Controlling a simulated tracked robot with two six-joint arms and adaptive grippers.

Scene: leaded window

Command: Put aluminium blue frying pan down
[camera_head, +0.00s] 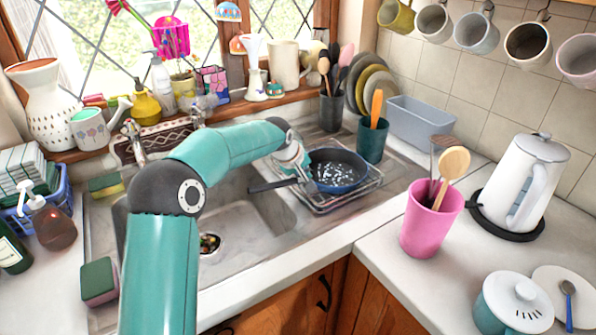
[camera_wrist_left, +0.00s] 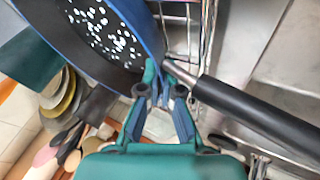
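The blue frying pan (camera_head: 343,171) has a dark, white-speckled inside and a long black handle (camera_head: 272,185) pointing left. It sits at the wire dish rack beside the sink; whether its base touches the wires is hidden. My left gripper (camera_head: 303,174) is at the pan's left rim, where the handle joins. In the left wrist view the pan (camera_wrist_left: 100,30) fills the upper left and the handle (camera_wrist_left: 255,107) runs to the lower right. There the fingertips of my left gripper (camera_wrist_left: 160,72) are close together on the rim by the handle base. My right gripper is not in view.
The dish rack (camera_head: 335,207) stands on the drainer, right of the sink basin (camera_head: 240,222). A teal utensil pot (camera_head: 371,142) and standing plates (camera_head: 372,85) are behind the pan. A pink utensil cup (camera_head: 430,222) and white kettle (camera_head: 528,180) stand on the right counter.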

